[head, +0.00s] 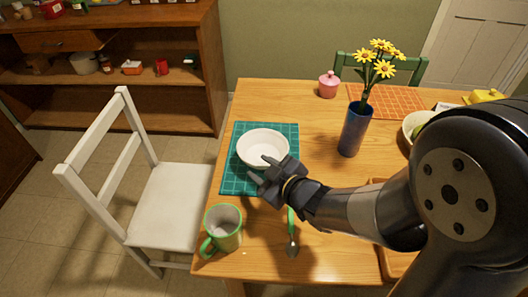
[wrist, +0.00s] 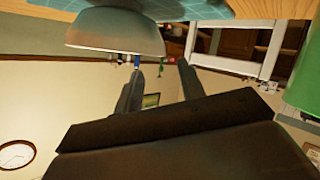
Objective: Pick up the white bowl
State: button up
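The white bowl (head: 263,150) sits upright on a teal grid placemat (head: 236,180) near the left edge of the wooden table. In the wrist view, which is turned upside down, the bowl (wrist: 115,30) shows at the top left. My gripper (head: 259,169) is at the bowl's near side, around rim height. Its two fingers stand apart with nothing between them, and the gripper also shows in the wrist view (wrist: 160,80). One fingertip overlaps the bowl's near rim in the head view; I cannot tell whether it touches.
A green-and-white mug (head: 222,228) and a green-handled spoon (head: 291,235) are close on the near side. A blue vase (head: 354,130) with yellow flowers stands right of the bowl. A pink jar (head: 328,85) is behind. A white chair (head: 165,205) stands at the left.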

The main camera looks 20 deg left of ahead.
aim_at(243, 157)
jog(key=shift+x, duration=3.85)
jog(key=shift+f, duration=0.1)
jog(key=shift+c, duration=0.4)
grip_shut()
